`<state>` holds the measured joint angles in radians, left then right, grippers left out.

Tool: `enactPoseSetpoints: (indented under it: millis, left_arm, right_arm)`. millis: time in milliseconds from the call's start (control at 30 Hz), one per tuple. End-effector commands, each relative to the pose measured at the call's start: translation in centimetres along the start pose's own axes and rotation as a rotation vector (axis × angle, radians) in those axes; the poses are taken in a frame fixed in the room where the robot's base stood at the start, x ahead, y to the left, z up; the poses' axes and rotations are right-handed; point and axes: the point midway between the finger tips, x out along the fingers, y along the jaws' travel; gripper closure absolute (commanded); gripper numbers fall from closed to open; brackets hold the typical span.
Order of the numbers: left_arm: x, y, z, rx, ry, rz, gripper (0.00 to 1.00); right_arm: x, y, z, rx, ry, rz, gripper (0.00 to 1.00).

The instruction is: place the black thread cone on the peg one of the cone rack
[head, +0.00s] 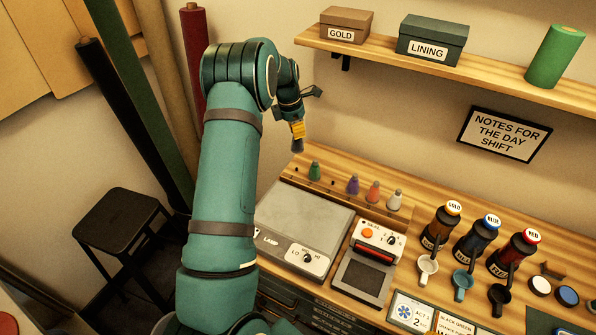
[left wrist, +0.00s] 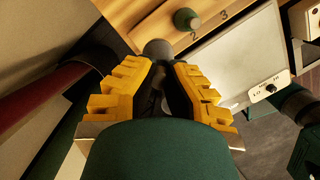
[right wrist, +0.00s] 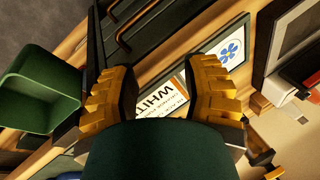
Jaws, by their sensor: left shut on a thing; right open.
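The black thread cone (head: 297,147) is held by my left gripper (head: 298,130), above the back left end of the table. In the left wrist view the dark cone (left wrist: 158,49) sits between the yellow fingers (left wrist: 160,75), over the edge of the wooden cone rack (left wrist: 209,30). The rack shows the numbers 2 and 3 there; peg one cannot be made out. A green cone (head: 315,171) stands on the rack just right of the held cone, near number 2.
Purple (head: 353,185), orange (head: 373,192) and white (head: 395,200) cones stand further right. A grey flat-topped device (head: 308,222) lies in front of the rack. A wall shelf (head: 390,56) is above. A green bin (right wrist: 40,90) is beside my right gripper.

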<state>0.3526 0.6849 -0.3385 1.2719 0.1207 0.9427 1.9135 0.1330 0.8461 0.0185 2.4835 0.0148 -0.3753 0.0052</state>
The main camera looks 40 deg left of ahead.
Motion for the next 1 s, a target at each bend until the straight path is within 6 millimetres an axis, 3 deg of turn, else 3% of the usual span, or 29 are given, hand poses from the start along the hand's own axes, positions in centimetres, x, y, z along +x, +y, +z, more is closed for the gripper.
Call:
enactPoseSetpoints:
  millis: [233, 700, 1000]
  left_arm:
    - [4.2, 0.1, -1.1, -0.011, 0.004, -0.002, 1.0]
    - [8.9, 0.2, -2.0, -0.01, 0.004, -0.001, 1.0]
    - [9.3, 0.2, -2.0, -0.009, 0.002, 0.001, 1.0]
  right_arm:
    - [0.4, 0.1, 0.0, 0.0, 0.001, 0.001, 0.53]
    - [0.7, 0.2, 0.1, -0.001, 0.0, 0.001, 0.53]
    - [0.7, 0.2, 0.1, -0.001, 0.0, 0.001, 0.53]
